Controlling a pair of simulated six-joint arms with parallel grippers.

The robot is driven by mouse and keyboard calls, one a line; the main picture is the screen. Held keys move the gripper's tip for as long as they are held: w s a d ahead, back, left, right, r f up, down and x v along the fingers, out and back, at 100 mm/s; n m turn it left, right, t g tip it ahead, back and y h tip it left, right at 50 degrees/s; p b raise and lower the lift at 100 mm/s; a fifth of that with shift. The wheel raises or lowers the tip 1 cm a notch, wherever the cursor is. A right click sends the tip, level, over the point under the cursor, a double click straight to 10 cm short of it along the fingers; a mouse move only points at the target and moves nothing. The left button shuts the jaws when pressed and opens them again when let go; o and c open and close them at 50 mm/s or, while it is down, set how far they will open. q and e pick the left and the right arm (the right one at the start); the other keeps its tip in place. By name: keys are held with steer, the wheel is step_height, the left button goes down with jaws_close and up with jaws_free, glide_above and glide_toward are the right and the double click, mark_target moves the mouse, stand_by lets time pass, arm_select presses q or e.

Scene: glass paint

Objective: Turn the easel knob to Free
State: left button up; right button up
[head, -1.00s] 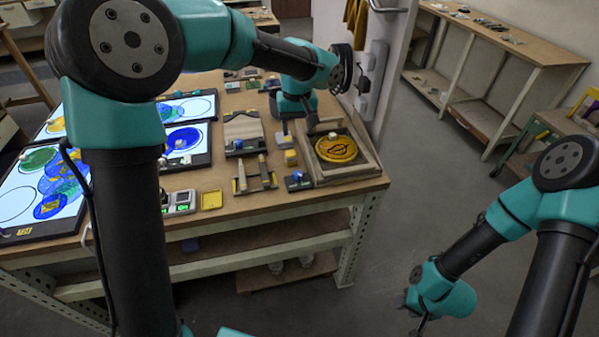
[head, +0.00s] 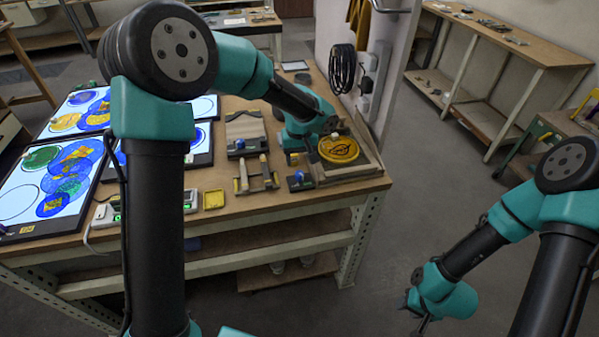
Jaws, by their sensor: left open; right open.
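The wooden easel (head: 366,173) stands at the right end of the bench and holds a round yellow glass piece (head: 338,150) with dark lines. A small dark block with a blue knob (head: 298,175) sits at the easel's left front corner; this seems to be the easel knob, and its marking is too small to read. My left gripper (head: 334,130) is over the back of the easel, behind the yellow piece and apart from the blue knob. It is open, its fingers largely hidden by my arm. My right gripper (head: 424,324) is open and empty, low over the floor.
Lit panels (head: 20,218) with coloured ovals fill the bench's left side. A wall with a coiled cable (head: 343,67) stands behind. Floor right of the bench is clear.

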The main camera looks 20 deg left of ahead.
mark_target(300, 173)
arm_select(q)
step_height(300, 173, down, 6)
steer(key=shift+f, duration=0.2)
steer(key=c, duration=0.9)
steer(key=shift+c, duration=0.2)
